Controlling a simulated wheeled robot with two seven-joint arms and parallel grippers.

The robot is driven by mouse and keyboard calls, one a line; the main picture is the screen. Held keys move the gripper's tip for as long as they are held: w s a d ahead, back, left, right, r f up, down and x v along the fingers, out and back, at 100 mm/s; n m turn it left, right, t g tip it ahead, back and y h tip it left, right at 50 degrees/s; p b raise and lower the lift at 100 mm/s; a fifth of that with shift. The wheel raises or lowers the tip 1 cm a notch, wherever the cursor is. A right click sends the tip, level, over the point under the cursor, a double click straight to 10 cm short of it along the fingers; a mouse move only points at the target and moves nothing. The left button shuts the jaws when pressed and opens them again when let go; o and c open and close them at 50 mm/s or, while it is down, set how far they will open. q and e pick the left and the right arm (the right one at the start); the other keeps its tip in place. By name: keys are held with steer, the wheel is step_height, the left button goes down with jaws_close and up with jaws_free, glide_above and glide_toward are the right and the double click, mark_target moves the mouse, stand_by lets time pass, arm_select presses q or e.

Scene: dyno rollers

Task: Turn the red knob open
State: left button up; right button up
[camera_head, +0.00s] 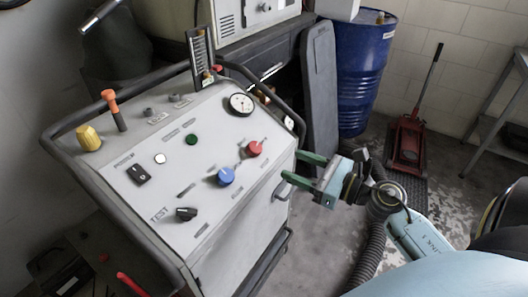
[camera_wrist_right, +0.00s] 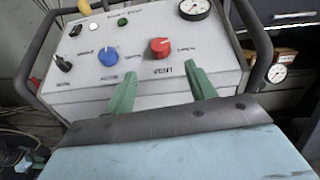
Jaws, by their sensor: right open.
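The red knob (camera_head: 254,148) sits on the sloped white control panel (camera_head: 150,200), right of the blue knob (camera_head: 226,176). In the right wrist view the red knob (camera_wrist_right: 160,46) shows above the label "VENT", and the blue knob (camera_wrist_right: 108,56) is to its left. My right gripper (camera_head: 291,166) is open and empty, with green fingers, to the right of the panel's edge and apart from the knob. In the right wrist view its fingers (camera_wrist_right: 160,88) stand to either side below the red knob.
A black rail (camera_head: 262,82) runs round the panel. A round gauge (camera_head: 241,104), a black switch (camera_head: 186,214), a green button (camera_head: 191,139) and an orange-handled tool (camera_head: 112,108) are on the panel. A blue barrel (camera_head: 362,70) and a red floor jack (camera_head: 407,142) stand behind.

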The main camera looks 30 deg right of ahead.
mark_target(260, 151)
arm_select(q)
steer(key=shift+s+a+f+p, duration=0.15)
steer(key=shift+s+f+p, duration=0.35)
steer(key=shift+s+f, duration=0.65)
arm_select(e)
steer(key=x, duration=0.9)
steer(key=shift+w+a, duration=0.1)
steer(key=shift+w, duration=0.25)
steer(key=c, duration=0.9)
arm_select(q)
steer(key=shift+r, duration=0.15)
arm_select(e)
steer(key=shift+c, duration=0.3)
